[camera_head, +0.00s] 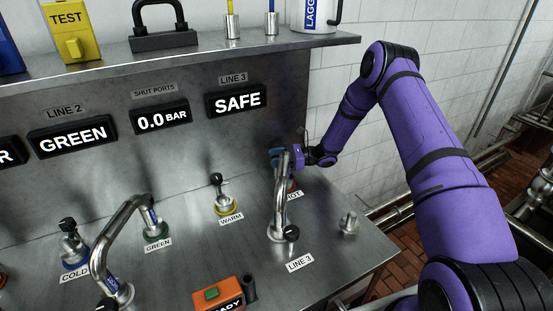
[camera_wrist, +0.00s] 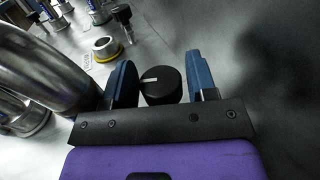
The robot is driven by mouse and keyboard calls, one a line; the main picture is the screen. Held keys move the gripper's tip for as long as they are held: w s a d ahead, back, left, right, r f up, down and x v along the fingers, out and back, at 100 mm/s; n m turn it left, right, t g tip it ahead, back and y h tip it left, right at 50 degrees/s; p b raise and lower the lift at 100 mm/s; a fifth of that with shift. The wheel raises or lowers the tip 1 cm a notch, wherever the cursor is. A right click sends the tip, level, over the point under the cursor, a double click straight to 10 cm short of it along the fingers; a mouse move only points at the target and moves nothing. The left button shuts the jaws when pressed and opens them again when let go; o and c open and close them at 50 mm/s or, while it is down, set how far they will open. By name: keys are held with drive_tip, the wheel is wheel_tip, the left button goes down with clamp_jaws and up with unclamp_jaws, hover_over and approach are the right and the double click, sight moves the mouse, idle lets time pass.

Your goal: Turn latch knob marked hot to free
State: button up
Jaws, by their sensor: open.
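My gripper (camera_head: 277,157) is at the right end of the steel panel, behind the bent pipe of LINE 3 (camera_head: 281,195). In the wrist view its blue fingers (camera_wrist: 161,75) are open on either side of a black round knob (camera_wrist: 162,88). The knob carries a white mark pointing left in that view. Small gaps seem to show beside it; I cannot tell if a finger touches. The HOT label (camera_head: 294,194) shows partly below my gripper, with a red edge beside it. In the head view the pipe and gripper hide the hot knob.
The bent metal pipe (camera_wrist: 38,65) stands close to the left finger. The WARM valve (camera_head: 223,197) with its black knob is to the left, and a short metal stub (camera_head: 349,223) is to the right. A shelf (camera_head: 200,48) runs above. The LINE 3 display (camera_head: 236,99) reads SAFE.

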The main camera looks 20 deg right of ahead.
drive_tip(key=c, duration=0.6)
drive_tip(key=shift+n+g, duration=1.15)
drive_tip(key=shift+g, duration=0.65)
drive_tip(key=shift+n+g, duration=1.15)
drive_tip(key=shift+g, duration=0.65)
drive_tip(key=shift+c, duration=0.2)
drive_tip(key=o, duration=0.6)
drive_tip(key=shift+o, duration=0.2)
drive_tip(key=v, duration=1)
drive_tip(key=shift+w+d, duration=0.1)
drive_tip(key=shift+d, duration=0.25)
